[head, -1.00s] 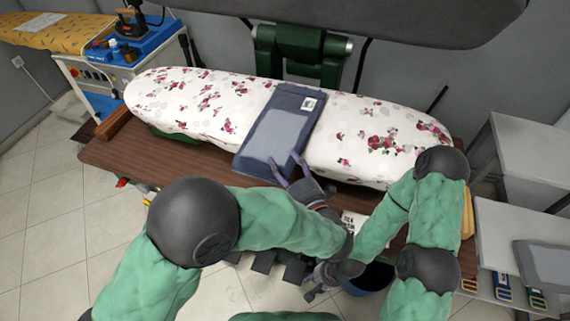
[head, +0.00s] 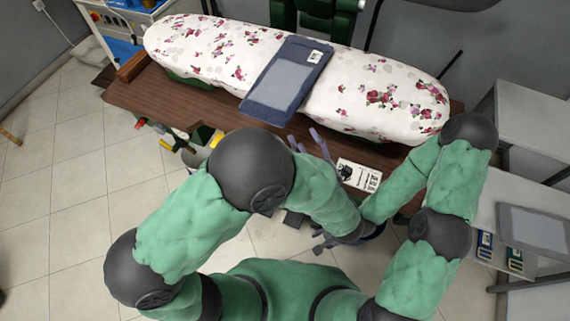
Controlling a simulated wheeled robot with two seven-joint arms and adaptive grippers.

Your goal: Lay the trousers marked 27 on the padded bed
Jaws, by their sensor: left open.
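The bed stands on a brown wooden table (head: 150,98). A printed card (head: 358,176) is at its front edge. Bottles and tools (head: 178,138) hang at the front left. A grey folded item (head: 533,229) lies on the white shelf at right. Floor at left is mostly clear.

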